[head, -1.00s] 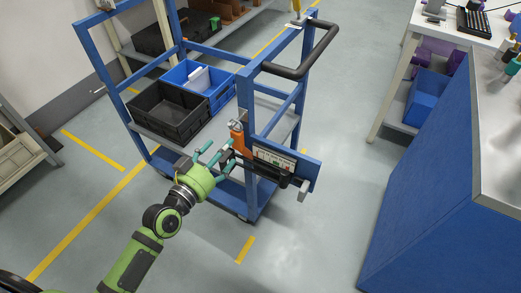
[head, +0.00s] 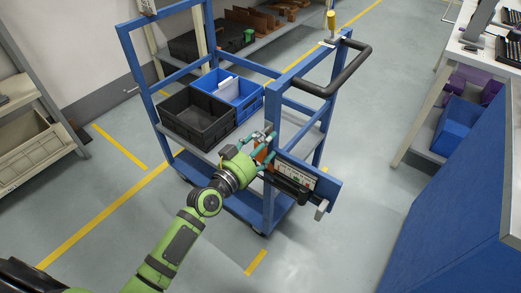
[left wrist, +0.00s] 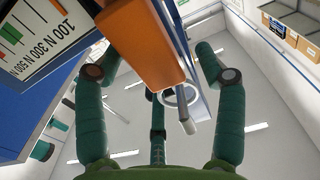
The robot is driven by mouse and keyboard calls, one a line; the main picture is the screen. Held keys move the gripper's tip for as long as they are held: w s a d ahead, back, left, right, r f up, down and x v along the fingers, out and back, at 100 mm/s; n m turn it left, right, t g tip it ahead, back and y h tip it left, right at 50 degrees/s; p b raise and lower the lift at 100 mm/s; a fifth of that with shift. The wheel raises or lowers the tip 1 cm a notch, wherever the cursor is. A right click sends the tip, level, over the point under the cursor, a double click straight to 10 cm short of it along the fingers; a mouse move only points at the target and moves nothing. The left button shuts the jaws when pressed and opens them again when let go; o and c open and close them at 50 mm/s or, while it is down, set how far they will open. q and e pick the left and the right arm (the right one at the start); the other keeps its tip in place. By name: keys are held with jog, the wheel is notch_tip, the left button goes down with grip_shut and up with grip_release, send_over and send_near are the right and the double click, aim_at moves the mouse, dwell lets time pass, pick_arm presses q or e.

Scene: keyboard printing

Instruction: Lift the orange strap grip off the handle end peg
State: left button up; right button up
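The orange strap grip (left wrist: 148,45) fills the upper middle of the left wrist view, beside a panel with a printed force scale (left wrist: 35,35). In the head view the grip (head: 262,154) shows only in part behind my fingers. My left gripper (head: 267,150) is at the grip, by the cart's near post. In the left wrist view its teal fingers (left wrist: 161,70) stand apart on either side of the grip, with a visible gap to each side. A grey rod with a pale ring (left wrist: 184,112) shows beyond the grip; I cannot tell whether it is the peg. My right gripper is not in view.
The blue cart (head: 280,207) carries a black bin (head: 197,140) and a blue bin (head: 243,108). Its dark push handle (head: 350,75) stands above the panel (head: 310,180). A blue-sided bench (head: 450,200) is at right. Open floor lies between cart and bench.

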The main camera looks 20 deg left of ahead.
pick_arm(q)
jog(key=c, duration=0.8)
jog(key=shift+c, duration=0.2)
